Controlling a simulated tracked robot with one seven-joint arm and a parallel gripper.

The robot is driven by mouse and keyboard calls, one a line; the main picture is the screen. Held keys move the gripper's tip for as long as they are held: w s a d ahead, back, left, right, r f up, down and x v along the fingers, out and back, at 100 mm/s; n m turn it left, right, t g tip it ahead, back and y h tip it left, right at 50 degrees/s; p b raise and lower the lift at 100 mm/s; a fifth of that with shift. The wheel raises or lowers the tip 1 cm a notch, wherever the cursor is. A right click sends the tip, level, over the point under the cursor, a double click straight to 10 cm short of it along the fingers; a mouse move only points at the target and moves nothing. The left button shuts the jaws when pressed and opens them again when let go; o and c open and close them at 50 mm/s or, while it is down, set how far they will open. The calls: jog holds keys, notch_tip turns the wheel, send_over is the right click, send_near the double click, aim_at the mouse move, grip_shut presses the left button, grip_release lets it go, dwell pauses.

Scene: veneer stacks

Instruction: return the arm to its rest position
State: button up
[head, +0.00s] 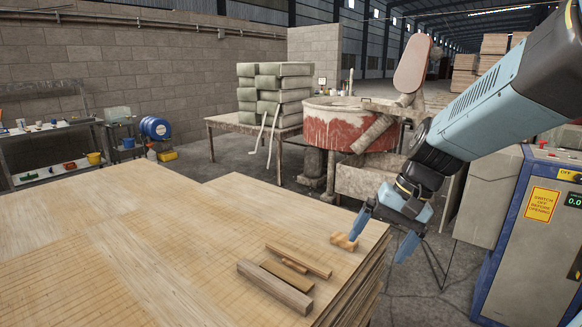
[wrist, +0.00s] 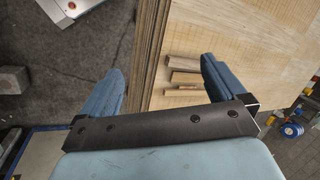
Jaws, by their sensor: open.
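My arm (head: 490,110) reaches in from the right in the head view and slopes down to the left. My gripper (head: 382,240) is open and empty, with its blue fingers spread apart near the right edge of the veneer stack (head: 130,225). In the wrist view my gripper (wrist: 160,85) shows its two fingers on either side of the stack's layered edge, with nothing between them. Several wooden pieces lie on the stack: a thick grey-brown block (head: 275,287), thinner strips (head: 300,262) and a small light piece (head: 343,241) close to the left finger.
A machine cabinet (head: 535,240) with a yellow warning label stands at the right. Behind are a red-sided tub (head: 345,125), a table with stacked green-grey bags (head: 275,92), and a shelf bench (head: 50,150) at the left. The stack's left part is clear.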

jog(key=s+d+r+n+t+h, duration=0.2)
jog(key=s+d+r+t+h, duration=0.2)
jog(key=s+d+r+t, duration=0.1)
jog(key=shift+s+d+r+n, duration=0.3)
jog(key=shift+s+d+r, duration=0.15)
jog(key=shift+s+r, duration=0.85)
jog(key=shift+w+r, duration=0.15)
jog(key=shift+w, duration=0.05)
jog(key=shift+c, duration=0.4)
